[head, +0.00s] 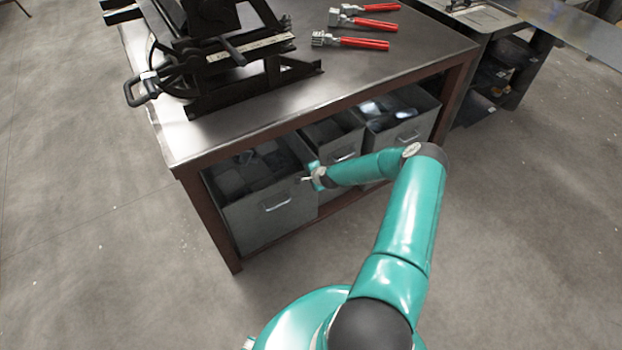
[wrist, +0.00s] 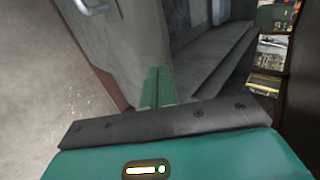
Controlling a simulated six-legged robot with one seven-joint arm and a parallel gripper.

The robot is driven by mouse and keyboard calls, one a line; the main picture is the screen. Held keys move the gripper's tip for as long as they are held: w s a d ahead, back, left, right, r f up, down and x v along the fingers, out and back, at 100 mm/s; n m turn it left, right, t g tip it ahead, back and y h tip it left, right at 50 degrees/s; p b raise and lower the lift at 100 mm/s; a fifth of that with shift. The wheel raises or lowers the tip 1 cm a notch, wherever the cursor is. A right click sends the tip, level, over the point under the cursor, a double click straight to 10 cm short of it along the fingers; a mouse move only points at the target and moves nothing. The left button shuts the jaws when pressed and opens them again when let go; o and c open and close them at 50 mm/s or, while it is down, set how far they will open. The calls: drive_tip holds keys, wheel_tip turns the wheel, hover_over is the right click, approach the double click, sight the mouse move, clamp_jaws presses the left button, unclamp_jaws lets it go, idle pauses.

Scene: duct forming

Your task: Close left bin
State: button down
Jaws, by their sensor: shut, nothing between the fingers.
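The left bin (head: 270,218) is a grey metal drawer under the workbench, pulled out past the other bins, with dark contents showing in its open top. Its handle (head: 277,203) is on the front face and also shows at the top left of the wrist view (wrist: 97,6). My gripper (head: 303,179) is at the bin's upper right front corner. In the wrist view my green fingers (wrist: 158,88) are together and empty, close to the grey bin wall (wrist: 125,40). I cannot tell whether they touch it.
Two more grey bins, the middle bin (head: 340,145) and the right bin (head: 408,130), sit under the workbench top (head: 330,85). A black machine (head: 225,50) and red-handled tools (head: 360,43) lie on top. The workbench's brown leg (head: 215,220) stands left of the bin. Floor in front is clear.

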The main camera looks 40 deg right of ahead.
drive_tip(key=shift+w+r, duration=0.15)
drive_tip(key=shift+w, duration=0.75)
